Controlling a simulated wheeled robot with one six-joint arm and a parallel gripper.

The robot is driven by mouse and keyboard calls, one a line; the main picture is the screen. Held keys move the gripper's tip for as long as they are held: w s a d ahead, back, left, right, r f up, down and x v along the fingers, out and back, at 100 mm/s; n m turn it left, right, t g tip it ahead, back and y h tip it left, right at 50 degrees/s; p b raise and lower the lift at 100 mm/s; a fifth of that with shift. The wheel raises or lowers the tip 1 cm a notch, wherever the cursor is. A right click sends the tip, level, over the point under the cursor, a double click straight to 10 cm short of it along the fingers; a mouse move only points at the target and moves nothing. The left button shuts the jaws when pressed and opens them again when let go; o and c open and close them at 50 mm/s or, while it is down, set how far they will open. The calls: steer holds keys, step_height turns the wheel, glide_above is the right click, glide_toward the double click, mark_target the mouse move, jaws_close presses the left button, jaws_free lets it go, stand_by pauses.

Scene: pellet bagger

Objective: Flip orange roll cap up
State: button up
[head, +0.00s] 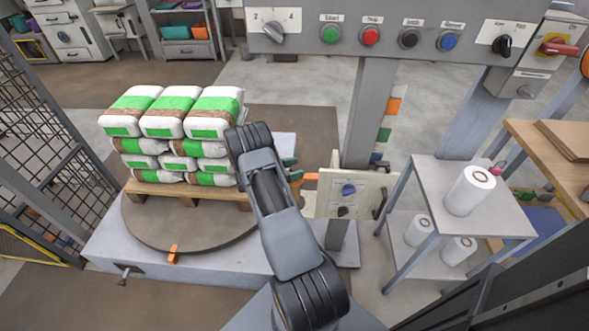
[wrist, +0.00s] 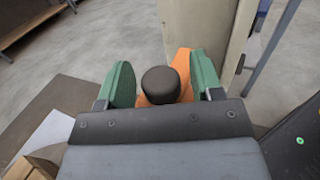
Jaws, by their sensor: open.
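The orange roll cap (head: 310,177) sticks out from the left side of a cream box on the grey post in the head view. In the wrist view the orange cap (wrist: 181,61) lies behind and around a dark round knob (wrist: 160,84). My gripper (wrist: 163,72) has green fingers, open, one on each side of the knob, with gaps showing. In the head view my gripper (head: 291,172) is at the cap's left end, and my arm hides part of it. I cannot tell the cap's exact tilt.
The cream box (head: 357,191) has a blue knob and a dark handle. White and green bags (head: 170,112) are stacked on a pallet to the left. A control panel (head: 400,30) is above. A grey shelf (head: 470,200) with white rolls stands to the right.

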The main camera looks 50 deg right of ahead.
jaws_close()
stand_by(0.6)
steer(key=shift+a+r, duration=0.1)
steer(key=shift+r, duration=0.1)
